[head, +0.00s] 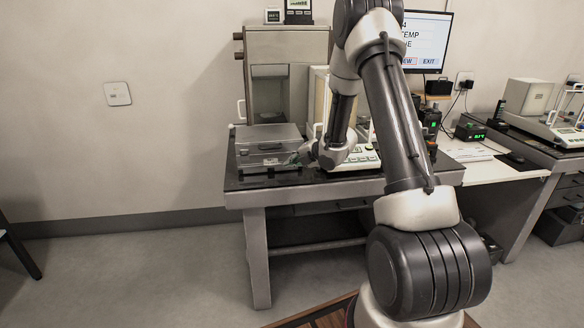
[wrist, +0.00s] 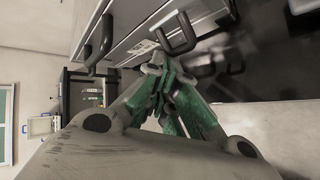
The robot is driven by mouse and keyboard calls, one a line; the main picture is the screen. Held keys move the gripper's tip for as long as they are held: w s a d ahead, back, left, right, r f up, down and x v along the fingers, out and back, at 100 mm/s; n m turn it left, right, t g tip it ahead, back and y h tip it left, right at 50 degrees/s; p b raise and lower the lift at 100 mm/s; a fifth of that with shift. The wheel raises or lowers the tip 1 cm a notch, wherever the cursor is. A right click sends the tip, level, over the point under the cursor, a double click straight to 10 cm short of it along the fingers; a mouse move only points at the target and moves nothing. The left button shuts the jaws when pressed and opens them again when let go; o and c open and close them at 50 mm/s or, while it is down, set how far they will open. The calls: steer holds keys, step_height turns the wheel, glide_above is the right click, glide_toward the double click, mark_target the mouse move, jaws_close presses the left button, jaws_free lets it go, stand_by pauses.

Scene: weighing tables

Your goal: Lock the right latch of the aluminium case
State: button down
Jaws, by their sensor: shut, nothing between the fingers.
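The aluminium case (head: 268,138) is a grey metal box, lid down, on the left end of the dark weighing table. My gripper (head: 296,158) is at the case's front right corner, partly hidden by my wrist. In the wrist view the case (wrist: 140,28) fills the upper middle, with black bracket-shaped parts on it. My gripper's green fingers (wrist: 160,70) are shut and empty, their tips close to the case's face beside one bracket. Whether they touch it is unclear. The right latch cannot be made out clearly, nor whether it is locked.
A balance with a keypad (head: 358,158) stands just right of the case. A tall grey cabinet unit (head: 285,45) stands behind it. The dark table edge (head: 290,184) runs along the front. A monitor (head: 428,42) is behind my arm.

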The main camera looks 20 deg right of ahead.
steer(key=shift+w+d+r+g, duration=0.1)
steer(key=shift+w+r+g, duration=0.1)
steer(key=shift+r+g, duration=0.4)
steer(key=shift+w+r, duration=0.25)
steer(key=shift+r, duration=0.25)
steer(key=shift+r, duration=0.7)
